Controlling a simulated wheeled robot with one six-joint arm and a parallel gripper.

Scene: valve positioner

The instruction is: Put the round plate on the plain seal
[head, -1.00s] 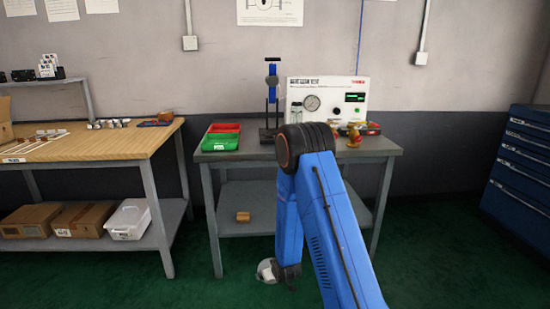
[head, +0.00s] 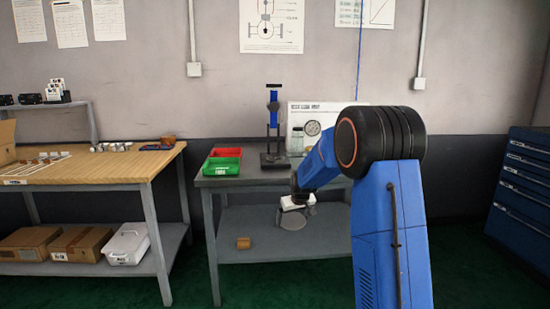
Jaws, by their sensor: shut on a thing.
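My gripper (head: 294,214) hangs below table-top height, in front of the grey workbench's (head: 213,182) lower shelf. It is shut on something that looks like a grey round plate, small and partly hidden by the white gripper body. The fingertips are too small to make out. I cannot pick out the plain seal in this view; my blue arm hides the right part of the grey workbench.
Red (head: 225,153) and green (head: 221,166) bins and a blue-topped press stand (head: 273,120) are on the grey workbench. A white gauge panel (head: 300,112) stands behind. A wooden bench (head: 120,168) with small parts is left, a blue drawer cabinet (head: 520,180) right.

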